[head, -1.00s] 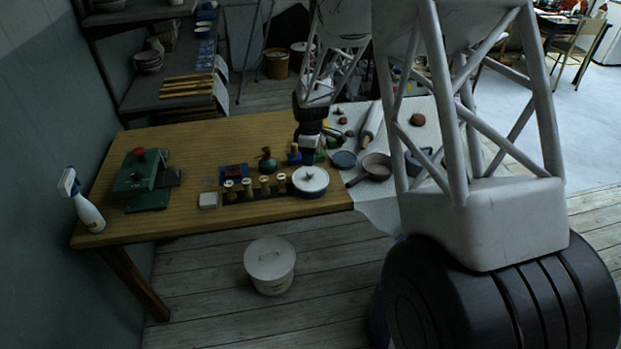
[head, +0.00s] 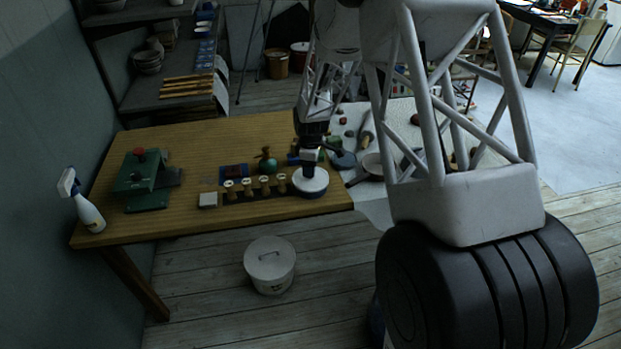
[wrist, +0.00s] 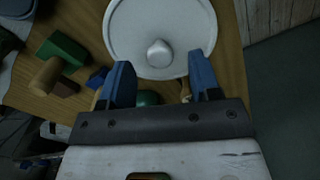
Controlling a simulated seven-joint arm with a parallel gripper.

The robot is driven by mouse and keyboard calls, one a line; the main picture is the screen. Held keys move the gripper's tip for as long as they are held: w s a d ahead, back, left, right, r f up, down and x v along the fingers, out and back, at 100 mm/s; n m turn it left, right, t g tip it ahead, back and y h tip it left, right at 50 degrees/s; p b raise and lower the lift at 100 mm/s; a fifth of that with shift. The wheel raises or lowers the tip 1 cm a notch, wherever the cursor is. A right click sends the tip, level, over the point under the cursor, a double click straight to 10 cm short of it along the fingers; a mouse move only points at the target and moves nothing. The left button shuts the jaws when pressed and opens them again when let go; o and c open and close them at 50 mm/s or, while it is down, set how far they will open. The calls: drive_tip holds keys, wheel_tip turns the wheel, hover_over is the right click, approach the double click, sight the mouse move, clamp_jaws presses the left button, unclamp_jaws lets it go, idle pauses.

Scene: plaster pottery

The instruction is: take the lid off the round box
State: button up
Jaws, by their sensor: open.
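The round box (head: 311,191) is white and stands near the front right edge of the wooden table. Its white lid (wrist: 160,25) fills the top of the wrist view and has a small round knob (wrist: 160,53) at its middle. My gripper (wrist: 160,75) is open, with blue fingers spread left and right of the knob and apart from it. In the head view my gripper (head: 310,168) is right over the box and hides the knob. The lid sits on the box.
Wooden-handled stamps (head: 247,187) stand in a row left of the box. A green bottle (head: 266,163) is behind them. Coloured blocks (wrist: 62,50) lie near the box. A grey pan (head: 374,164) is to the right. A lidded white bucket (head: 270,270) stands on the floor.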

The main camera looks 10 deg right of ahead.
drive_tip(key=shift+f, duration=1)
drive_tip(key=shift+c, duration=0.4)
drive_tip(key=c, duration=0.9)
